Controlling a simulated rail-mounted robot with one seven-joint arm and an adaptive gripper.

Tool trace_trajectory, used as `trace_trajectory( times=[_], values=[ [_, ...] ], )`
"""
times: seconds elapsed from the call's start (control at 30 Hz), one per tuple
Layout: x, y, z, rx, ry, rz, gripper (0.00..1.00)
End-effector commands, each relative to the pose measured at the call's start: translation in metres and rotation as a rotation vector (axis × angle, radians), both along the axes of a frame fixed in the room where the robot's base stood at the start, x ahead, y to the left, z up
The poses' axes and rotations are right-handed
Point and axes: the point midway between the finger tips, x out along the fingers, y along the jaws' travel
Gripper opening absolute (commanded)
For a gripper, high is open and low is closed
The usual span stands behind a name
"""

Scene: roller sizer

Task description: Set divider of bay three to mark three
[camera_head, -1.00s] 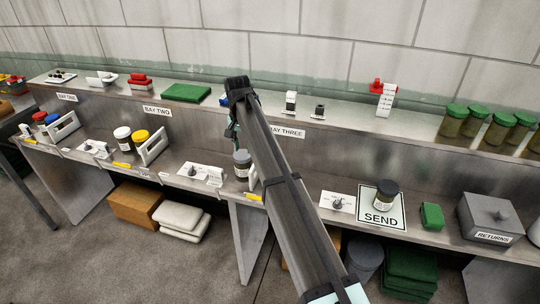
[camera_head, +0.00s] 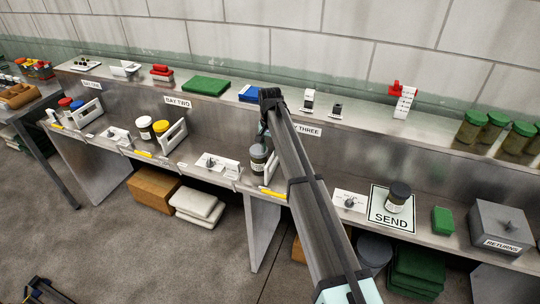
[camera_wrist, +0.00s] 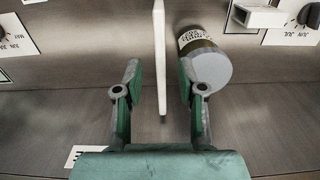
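The bay three divider is a white upright panel (camera_head: 271,168), partly hidden by my arm in the head view. In the wrist view the divider (camera_wrist: 160,62) is seen edge-on as a white strip between my fingers. My gripper (camera_wrist: 160,75) is open, with one green-padded finger on each side of the divider and a visible gap to each. A dark jar with a grey lid (camera_wrist: 207,62) stands right of the divider in the wrist view, close to the right finger. The jar (camera_head: 258,158) is left of the divider in the head view. I cannot make out mark three.
The bay three sign (camera_head: 307,131) is partly behind my arm. Dial cards (camera_head: 216,164) (camera_head: 350,201) lie along the shelf on both sides. A green box (camera_head: 442,221) and a returns box (camera_head: 502,228) are further right.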

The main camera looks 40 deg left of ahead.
Motion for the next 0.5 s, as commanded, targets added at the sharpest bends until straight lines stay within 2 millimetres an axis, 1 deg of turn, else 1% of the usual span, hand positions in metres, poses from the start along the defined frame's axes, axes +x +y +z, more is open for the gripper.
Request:
trace_trajectory(
  times=[0.1, 0.23, 0.33, 0.5],
  values=[
    [0.0, -0.001, -0.019, -0.002, 0.002, 0.0, 0.4],
    [0.0, 0.0, -0.036, 0.0, 0.001, 0.0, 0.4],
    [0.0, 0.0, -0.045, 0.0, 0.001, 0.0, 0.4],
    [0.0, 0.0, -0.052, 0.0, -0.001, 0.0, 0.4]
  ],
)
